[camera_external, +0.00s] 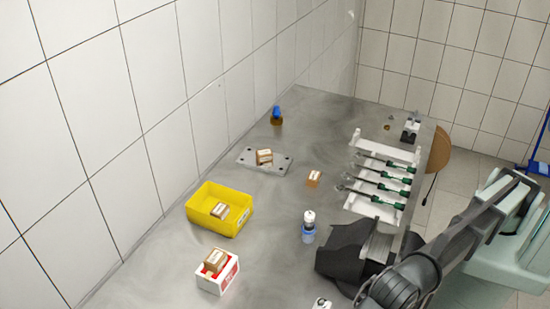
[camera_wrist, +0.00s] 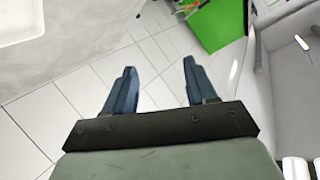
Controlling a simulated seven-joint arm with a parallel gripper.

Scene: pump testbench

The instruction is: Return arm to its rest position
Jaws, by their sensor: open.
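My gripper (camera_wrist: 160,66) shows in the wrist view with its two blue fingers spread wide and nothing between them. White floor tiles show beneath and beyond the fingers, so it points at the floor rather than at the bench top. In the external view my arm fills the lower right, beside the near right end of the grey bench (camera_external: 275,225). I cannot make out the gripper's fingers in that view.
On the bench stand a yellow bin (camera_external: 192,211) with a box in it, a red-white carton (camera_external: 229,280), a metal plate (camera_external: 281,167), a blue-white bottle (camera_external: 308,234) and a white rack (camera_external: 360,208) of green-handled tools. A green container (camera_wrist: 217,25) shows in the wrist view.

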